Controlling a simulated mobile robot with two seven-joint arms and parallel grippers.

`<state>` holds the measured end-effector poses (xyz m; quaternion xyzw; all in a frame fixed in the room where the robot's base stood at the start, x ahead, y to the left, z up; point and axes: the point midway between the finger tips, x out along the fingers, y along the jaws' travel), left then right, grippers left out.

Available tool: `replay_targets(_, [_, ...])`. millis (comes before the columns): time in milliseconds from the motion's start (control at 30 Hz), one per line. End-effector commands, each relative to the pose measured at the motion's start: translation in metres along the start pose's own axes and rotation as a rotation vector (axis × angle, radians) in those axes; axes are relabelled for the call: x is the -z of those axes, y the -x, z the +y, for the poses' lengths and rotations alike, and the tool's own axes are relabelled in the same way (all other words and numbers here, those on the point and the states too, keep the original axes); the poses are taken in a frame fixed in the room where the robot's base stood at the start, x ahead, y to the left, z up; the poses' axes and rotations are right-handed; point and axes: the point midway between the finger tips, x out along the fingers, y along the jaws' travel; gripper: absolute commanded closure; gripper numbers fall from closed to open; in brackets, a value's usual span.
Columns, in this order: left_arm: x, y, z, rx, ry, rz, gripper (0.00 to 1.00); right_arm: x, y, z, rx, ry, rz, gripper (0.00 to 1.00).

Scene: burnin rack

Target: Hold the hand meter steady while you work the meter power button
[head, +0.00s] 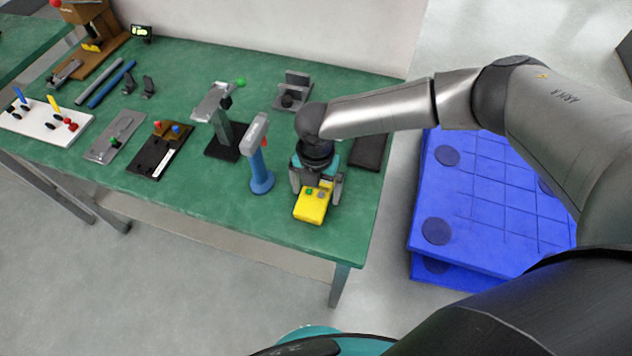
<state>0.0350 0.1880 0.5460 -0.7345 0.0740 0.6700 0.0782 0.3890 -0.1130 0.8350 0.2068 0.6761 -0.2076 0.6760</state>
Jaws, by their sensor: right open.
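The hand meter (311,206) is a yellow box near the front right edge of the green table. On its top face are a small green button (309,190) and a greyish button (321,194) beside it; I cannot tell from the picture which is the power button. My right gripper (316,192) comes down from above at the meter's far end. Its two dark fingers are open, one on each side of the meter. Whether they touch it I cannot tell. My left gripper is not in view.
A blue post with a grey head (261,175) stands just left of the meter. A grey clamp on a dark base (226,138) stands farther left. A dark flat pad (369,152) lies right of my gripper. Blue pallets (470,250) sit on the floor at right. The table's front right corner is clear.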

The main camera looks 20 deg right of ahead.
Motion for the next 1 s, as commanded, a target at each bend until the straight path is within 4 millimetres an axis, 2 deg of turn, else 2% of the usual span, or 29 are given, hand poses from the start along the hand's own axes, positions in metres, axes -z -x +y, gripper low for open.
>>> replay_targets(267, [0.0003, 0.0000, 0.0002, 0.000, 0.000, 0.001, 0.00, 0.0002, -0.0010, 0.0001, 0.000, 0.000, 0.000, 0.01])
replay_targets(1000, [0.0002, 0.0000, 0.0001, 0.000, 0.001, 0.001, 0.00, 0.0001, -0.0006, 0.0000, 0.000, 0.000, 0.000, 0.84])
